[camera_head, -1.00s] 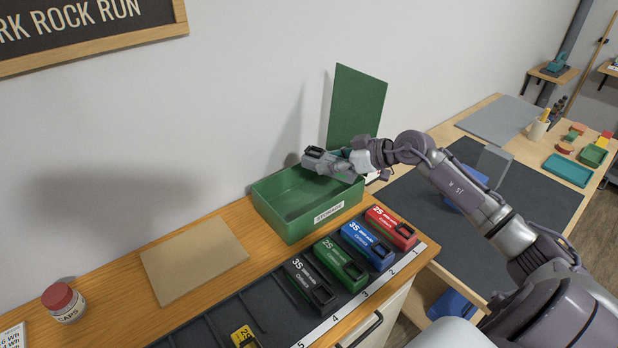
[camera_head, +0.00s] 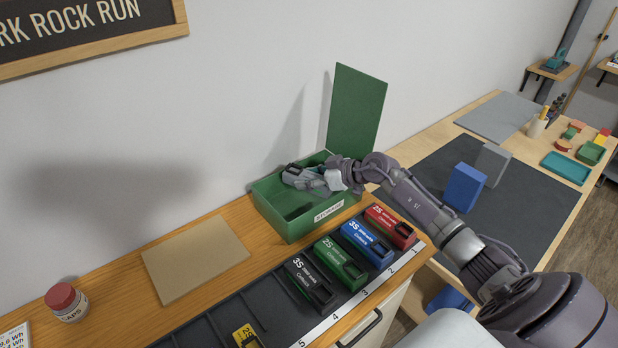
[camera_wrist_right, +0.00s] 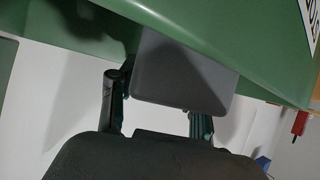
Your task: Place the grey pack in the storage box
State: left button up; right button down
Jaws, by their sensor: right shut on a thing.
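The storage box (camera_head: 283,222) is a green open box with a white label, standing on the wooden bench against the wall. Its green lid (camera_head: 357,110) stands upright behind it. My right gripper (camera_head: 300,178) is low over the box opening, partly within its walls. In the right wrist view the grey pack (camera_wrist_right: 185,75) sits between the fingers, with the green box around and behind it. The gripper is shut on the pack. In the head view the pack is mostly hidden by the gripper, and I cannot tell whether it touches the box floor. My left gripper is not in view.
Black, green, blue and red packs (camera_head: 390,226) lie in numbered slots right in front of the box. A tan board (camera_head: 195,258) and a caps jar (camera_head: 66,302) are to the left. A blue block (camera_head: 464,187) and a grey block (camera_head: 493,163) stand on the dark mat.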

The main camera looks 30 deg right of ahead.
jog(key=shift+f, duration=0.55)
jog(key=c, duration=0.5)
grip_release()
jog(key=shift+r, duration=0.5)
jog(key=b+v, duration=0.1)
jog(key=v, duration=0.9)
jog(key=shift+s+d, duration=0.1)
jog(key=shift+s, duration=0.1)
jog(key=shift+v, duration=0.9)
jog(key=shift+w+r, duration=0.1)
